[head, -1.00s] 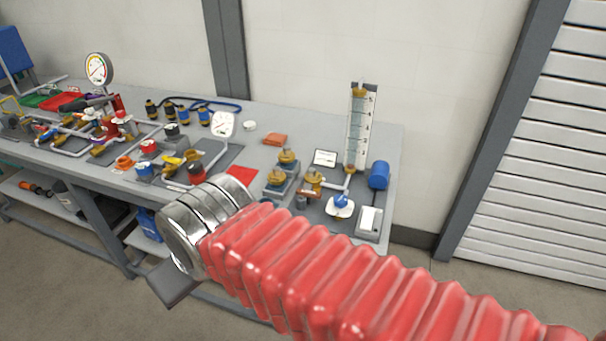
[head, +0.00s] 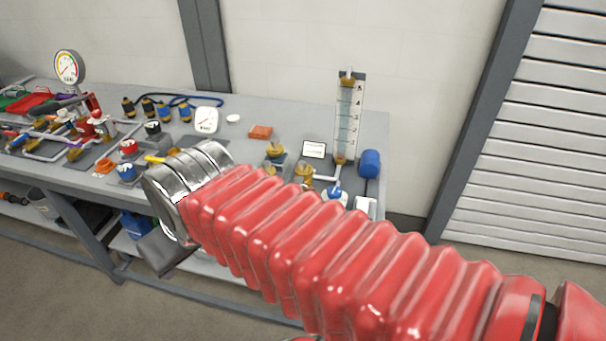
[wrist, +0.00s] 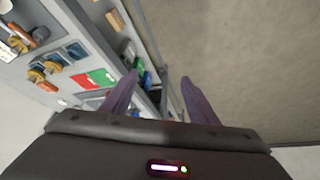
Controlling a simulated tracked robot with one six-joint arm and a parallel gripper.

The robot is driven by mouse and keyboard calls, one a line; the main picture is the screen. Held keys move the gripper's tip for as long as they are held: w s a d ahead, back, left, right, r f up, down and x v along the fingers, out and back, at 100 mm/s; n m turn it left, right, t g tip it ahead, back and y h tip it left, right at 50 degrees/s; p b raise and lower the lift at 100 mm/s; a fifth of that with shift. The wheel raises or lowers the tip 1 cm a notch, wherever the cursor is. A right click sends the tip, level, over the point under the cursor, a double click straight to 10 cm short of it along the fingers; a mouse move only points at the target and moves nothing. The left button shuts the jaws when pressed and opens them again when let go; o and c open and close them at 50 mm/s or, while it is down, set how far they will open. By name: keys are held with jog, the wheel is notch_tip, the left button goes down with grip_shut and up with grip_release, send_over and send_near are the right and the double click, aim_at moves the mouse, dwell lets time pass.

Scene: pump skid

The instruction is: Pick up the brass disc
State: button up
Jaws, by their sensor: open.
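I cannot pick out a brass disc for certain in either view. Brass-coloured valve fittings (head: 304,172) stand on the right part of the grey bench in the head view, partly hidden by my red arm. Brass fittings (wrist: 45,73) also show at the left in the wrist view. My gripper (wrist: 158,82) is open, with two purple fingers apart and nothing held between them. It points past the bench edge, with the floor and part of the area below the bench beyond. In the head view my arm's silver end hides part of the bench front.
The bench (head: 365,125) carries a tall sight-glass (head: 347,117), a blue cylinder (head: 370,163), an orange block (head: 260,132), a white disc (head: 233,118) and several valves and gauges at left. Red and green patches (wrist: 95,80) lie near the left finger. Bare floor (wrist: 240,60) is at right.

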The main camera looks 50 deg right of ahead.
jog(key=o, duration=0.3)
jog(key=w+d+r+m+g+h, duration=0.1)
jog(key=w+d+r+m, duration=0.1)
jog(key=w+d, duration=0.5)
jog(key=d, duration=0.3)
jog(key=m+g+h, duration=0.1)
jog(key=m+g, duration=0.1)
jog(key=m, duration=0.4)
send_over(304, 163)
jog(key=s+a, duration=0.2)
jog(key=s, duration=0.1)
notch_tip(304, 163, down, 7)
jog(key=shift+w+r, duration=0.15)
jog(key=shift+w, duration=0.05)
jog(key=shift+a, duration=0.1)
jog(key=x, duration=0.8)
jog(key=shift+f, duration=0.3)
jog(key=shift+f, duration=0.1)
jog(key=shift+x, duration=2.5)
